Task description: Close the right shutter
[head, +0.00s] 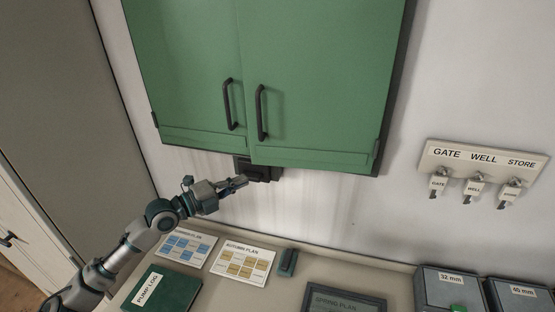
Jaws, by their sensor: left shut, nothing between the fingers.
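A green wall cabinet has two shutters, each with a dark bar handle. The right shutter (325,75) hangs flush or nearly flush with the cabinet front; a small gap cannot be told from here. Its handle (262,112) is beside the middle seam. The left shutter (185,65) also looks closed, with its handle (229,104) just left of the seam. My left gripper (241,182) is shut and empty, below the cabinet's lower edge and beneath the handles, apart from both shutters. My right gripper is not in view.
A dark box (263,173) sits under the cabinet, close behind my left fingertips. The counter holds a green pump log (163,290), plan cards (246,263), a dark framed panel (345,300) and grey boxes (449,287). A key rack (480,160) hangs at right.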

